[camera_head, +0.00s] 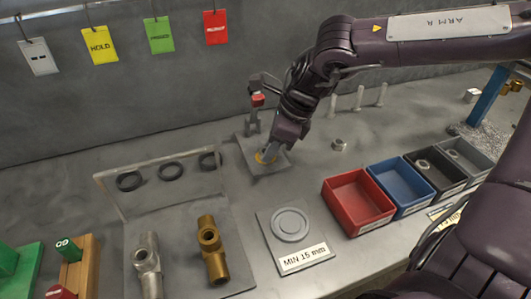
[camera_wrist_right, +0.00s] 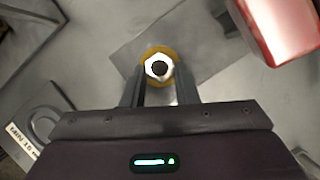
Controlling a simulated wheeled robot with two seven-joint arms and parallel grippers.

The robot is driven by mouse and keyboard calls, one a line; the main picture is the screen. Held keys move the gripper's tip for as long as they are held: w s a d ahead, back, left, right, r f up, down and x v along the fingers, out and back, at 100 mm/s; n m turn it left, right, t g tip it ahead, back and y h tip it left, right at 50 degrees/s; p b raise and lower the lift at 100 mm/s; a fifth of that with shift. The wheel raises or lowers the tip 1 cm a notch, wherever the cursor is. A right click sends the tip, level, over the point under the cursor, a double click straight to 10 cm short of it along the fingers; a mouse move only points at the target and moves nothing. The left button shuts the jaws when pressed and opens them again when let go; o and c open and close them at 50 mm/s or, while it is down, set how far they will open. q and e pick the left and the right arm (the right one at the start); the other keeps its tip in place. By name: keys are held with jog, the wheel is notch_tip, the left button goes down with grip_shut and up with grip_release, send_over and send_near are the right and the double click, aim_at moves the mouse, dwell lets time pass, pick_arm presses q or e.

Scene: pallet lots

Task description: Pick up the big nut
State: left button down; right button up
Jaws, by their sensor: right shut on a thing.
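My right gripper (camera_head: 270,150) points down at a grey square plate (camera_head: 252,165) near the middle of the table. In the right wrist view its two fingers (camera_wrist_right: 160,88) are shut on a bright hexagonal nut (camera_wrist_right: 158,68) with a dark hole. In the head view the fingers hide the nut. I cannot tell whether the nut touches the plate. My left gripper is not in view.
A smaller nut-like part (camera_head: 339,145) lies to the right. Red (camera_head: 357,226), blue (camera_head: 399,208) and dark bins stand front right. A red-topped stand (camera_head: 257,100) is close behind the gripper. A "MIN 15 mm" gauge plate (camera_head: 264,226) and brass fitting (camera_head: 213,262) lie in front.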

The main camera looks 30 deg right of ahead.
jog(key=shift+c, duration=0.5)
jog(key=shift+r, duration=0.1)
